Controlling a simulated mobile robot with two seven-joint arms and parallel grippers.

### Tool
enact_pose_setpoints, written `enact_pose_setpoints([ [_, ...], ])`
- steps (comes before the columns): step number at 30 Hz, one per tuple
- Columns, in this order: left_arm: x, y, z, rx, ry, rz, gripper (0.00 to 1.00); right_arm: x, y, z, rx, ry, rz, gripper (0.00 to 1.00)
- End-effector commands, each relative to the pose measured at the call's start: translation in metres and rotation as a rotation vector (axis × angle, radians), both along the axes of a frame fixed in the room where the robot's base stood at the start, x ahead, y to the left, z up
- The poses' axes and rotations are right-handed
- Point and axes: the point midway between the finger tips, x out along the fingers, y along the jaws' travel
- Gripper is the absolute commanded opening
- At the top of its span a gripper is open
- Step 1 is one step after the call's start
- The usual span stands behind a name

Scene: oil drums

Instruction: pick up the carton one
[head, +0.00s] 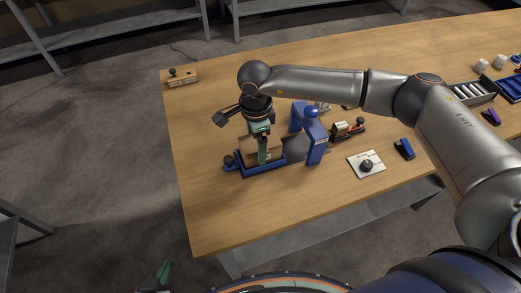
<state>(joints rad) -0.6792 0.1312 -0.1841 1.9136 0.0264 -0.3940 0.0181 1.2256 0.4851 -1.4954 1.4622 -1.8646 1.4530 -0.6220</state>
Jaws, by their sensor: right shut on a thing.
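A small brown carton (276,146) sits at the blue stand on the table, partly hidden by my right gripper. My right gripper (263,160) comes down from above and is shut on the carton. The carton is low over the blue base (262,167); whether it touches the base I cannot tell. My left gripper (158,278) shows only in part at the bottom left edge, away from the table, and its opening cannot be judged.
A blue upright (317,145) with a ball on top stands just right of the carton. A white card with a black knob (367,164), a blue stapler-like item (404,148) and a wooden block (179,77) lie on the table (215,215). The table's front left is clear.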

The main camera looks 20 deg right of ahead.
Motion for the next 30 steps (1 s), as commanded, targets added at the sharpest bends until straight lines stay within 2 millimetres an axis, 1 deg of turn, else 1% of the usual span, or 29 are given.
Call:
enact_pose_setpoints([
  [1, 0.0, 0.0, 0.0, 0.0, -0.001, 0.0, 0.0, 0.001, 0.0, 0.0, 0.0, -0.002, -0.001, 0.4],
  [3, 0.0, 0.0, 0.0, 0.0, -0.001, 0.0, 0.0, 0.001, 0.0, 0.001, 0.0, -0.003, -0.001, 0.33],
  [4, 0.0, 0.0, 0.0, 0.0, -0.001, 0.0, 0.0, 0.001, 0.0, 0.001, 0.001, -0.003, -0.001, 0.32],
  [11, 0.0, 0.0, 0.0, 0.0, -0.001, 0.0, 0.0, 0.001, 0.0, 0.002, 0.001, -0.004, -0.001, 0.31],
  [16, 0.0, 0.0, -0.004, 0.0, -0.001, 0.0, 0.0, 0.002, 0.0, 0.009, 0.002, -0.007, -0.001, 0.31],
  [20, 0.001, 0.0, -0.011, 0.0, -0.002, 0.0, 0.0, 0.002, 0.0, 0.023, 0.002, -0.008, 0.0, 0.31],
  [22, 0.001, 0.0, -0.014, 0.0, -0.001, 0.0, 0.0, 0.001, -0.001, 0.033, 0.002, -0.008, 0.0, 0.31],
  [26, 0.001, 0.0, -0.015, 0.0, -0.001, 0.0, 0.0, -0.014, -0.005, 0.05, 0.001, -0.006, 0.001, 0.31],
  [30, 0.001, 0.0, -0.021, 0.0, -0.002, 0.0, 0.0, -0.036, -0.012, 0.077, 0.002, -0.008, 0.002, 0.31],
])
